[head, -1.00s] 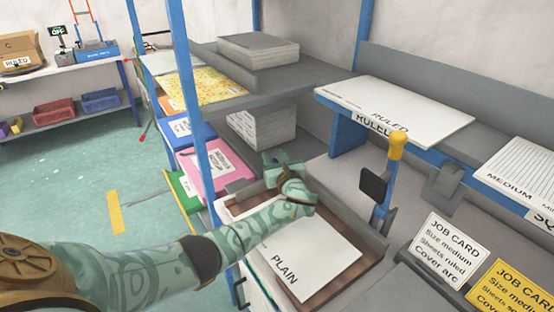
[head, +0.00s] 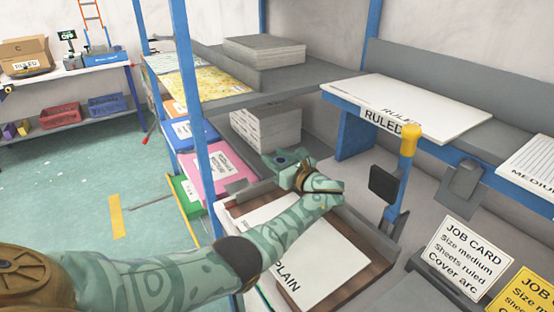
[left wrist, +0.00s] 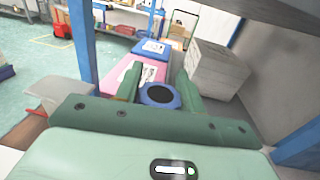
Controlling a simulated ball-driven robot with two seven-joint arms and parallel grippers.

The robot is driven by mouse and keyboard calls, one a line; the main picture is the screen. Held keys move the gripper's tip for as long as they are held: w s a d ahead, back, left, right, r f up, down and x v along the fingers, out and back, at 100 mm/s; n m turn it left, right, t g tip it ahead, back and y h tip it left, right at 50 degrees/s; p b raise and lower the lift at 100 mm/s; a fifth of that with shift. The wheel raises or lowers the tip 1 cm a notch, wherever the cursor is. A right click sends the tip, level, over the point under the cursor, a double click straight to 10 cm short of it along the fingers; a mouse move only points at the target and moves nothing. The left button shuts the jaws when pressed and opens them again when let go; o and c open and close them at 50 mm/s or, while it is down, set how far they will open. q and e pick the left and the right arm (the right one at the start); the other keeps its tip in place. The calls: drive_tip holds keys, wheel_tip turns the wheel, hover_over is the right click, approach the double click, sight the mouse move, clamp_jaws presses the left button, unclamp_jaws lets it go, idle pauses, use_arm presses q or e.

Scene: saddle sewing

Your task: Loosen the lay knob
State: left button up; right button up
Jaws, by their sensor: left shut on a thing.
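The lay knob (left wrist: 160,95) is a round blue cap with a dark top, seen in the left wrist view between my left fingers. It shows small and partly covered in the head view (head: 286,159). My left gripper (left wrist: 158,92) is shut on the knob, with one green finger on each side. In the head view my left gripper (head: 283,162) is at the back end of the wooden tray (head: 362,262). My left forearm crosses the tray and hides part of it. My right gripper is not in view.
A white PLAIN sheet (head: 312,258) lies in the tray. A blue post (head: 190,110) stands left of my arm. A grey shelf (head: 255,97) with paper stacks is behind. A yellow-topped blue lever (head: 410,140) with a black pad stands to the right.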

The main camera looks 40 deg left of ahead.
use_arm(q)
drive_tip(key=o, duration=1)
drive_tip(key=p+v, duration=0.1)
drive_tip(key=v, duration=1.1)
